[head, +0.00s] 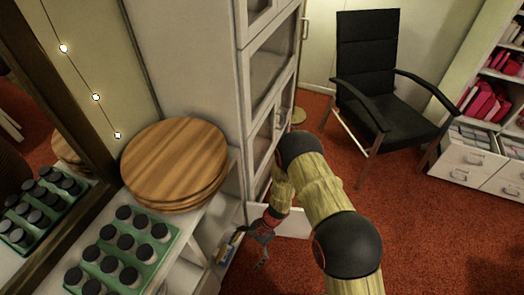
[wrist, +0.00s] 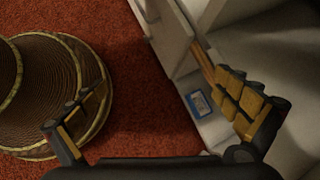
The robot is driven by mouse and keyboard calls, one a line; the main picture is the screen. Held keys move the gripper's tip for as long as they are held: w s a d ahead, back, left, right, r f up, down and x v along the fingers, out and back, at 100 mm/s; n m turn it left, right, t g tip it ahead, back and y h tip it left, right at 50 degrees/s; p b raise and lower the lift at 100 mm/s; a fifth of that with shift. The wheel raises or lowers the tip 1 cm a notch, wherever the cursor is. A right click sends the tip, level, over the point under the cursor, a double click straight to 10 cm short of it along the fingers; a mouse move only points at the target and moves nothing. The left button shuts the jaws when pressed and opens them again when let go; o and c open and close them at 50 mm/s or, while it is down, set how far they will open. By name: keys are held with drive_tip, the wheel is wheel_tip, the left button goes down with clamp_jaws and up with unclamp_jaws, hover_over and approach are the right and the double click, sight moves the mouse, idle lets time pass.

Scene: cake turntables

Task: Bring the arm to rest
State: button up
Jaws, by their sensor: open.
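My gripper (head: 262,244) hangs low beside the white shelf unit, left of the rest of my arm. It is in front of the tall cabinet (head: 205,70) and near a low white panel (head: 285,221) that sticks out over the carpet. In the wrist view my gripper (wrist: 165,112) has its two fingers spread wide apart with nothing between them. The arm is bent, with its wood-patterned links reaching down over the red carpet. A stack of round wooden boards (head: 172,160) lies on the shelf top, apart from my gripper.
A green tray (head: 170,256) of dark-capped jars stands on the shelf top. A mirror (head: 30,120) is at the left. A black armchair (head: 368,75) and a bookcase (head: 475,155) stand at the back right. Red carpet (head: 435,240) is clear at the right.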

drive_tip(key=d+r+n+h, duration=0.25)
drive_tip(key=d+r, duration=0.25)
drive_tip(key=r, duration=0.9)
drive_tip(key=d+r+n+h, duration=0.1)
drive_tip(key=d+r+n, duration=0.35)
drive_tip(key=r, duration=0.95)
drive_tip(key=s+d+r+t+h, duration=0.1)
drive_tip(key=s+d+r+t, duration=0.2)
drive_tip(key=r, duration=0.7)
drive_tip(key=s+d+r+n+t+h, duration=0.1)
drive_tip(key=s+d+r+t, duration=0.2)
drive_tip(key=d+r, duration=0.5)
drive_tip(key=s+d+r+n+t+h, duration=0.1)
drive_tip(key=s+d+r+t, duration=0.2)
drive_tip(key=r, duration=0.9)
drive_tip(key=d+t+p, duration=0.1)
drive_tip(key=d, duration=0.1)
drive_tip(key=shift+s+d+r, duration=0.3)
drive_tip(key=shift+d+r, duration=0.05)
drive_tip(key=shift+d, duration=0.05)
drive_tip(key=shift+c, duration=0.7)
